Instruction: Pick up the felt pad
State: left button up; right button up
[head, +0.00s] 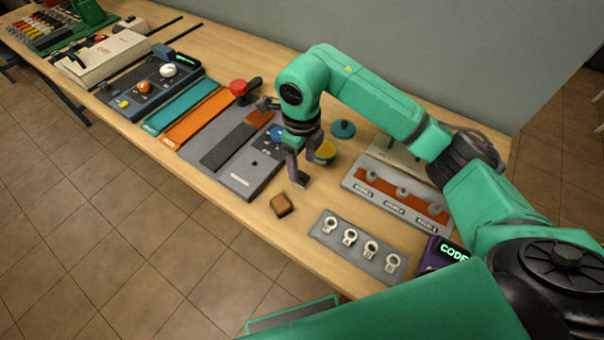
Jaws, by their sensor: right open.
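A small brown block (281,205) lies on the table near its front edge; it looks like the felt pad, though I cannot tell its material. My right gripper (297,180) is open, with dark fingers pointing down. It is just above and behind the block in the picture, apart from it, with nothing seen between the fingers. My left gripper is not in view.
A grey fixture (238,178) with a dark strip is left of the gripper. A grey plate with several ring terminals (335,249) is at the front right. Bare tabletop surrounds the block.

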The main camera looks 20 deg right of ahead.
jog(key=f, duration=0.1)
jog(key=f+p, duration=0.1)
jog(key=f, duration=0.1)
jog(key=shift+s, duration=0.2)
jog(key=shift+a+f, duration=0.1)
jog(key=shift+f, duration=0.3)
grip_shut()
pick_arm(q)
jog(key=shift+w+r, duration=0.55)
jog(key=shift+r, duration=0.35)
pick_arm(e)
notch_tip(320, 180, up, 9)
jog(key=b, duration=0.2)
notch_tip(320, 180, up, 11)
jog(key=p, duration=0.1)
send_over(302, 176)
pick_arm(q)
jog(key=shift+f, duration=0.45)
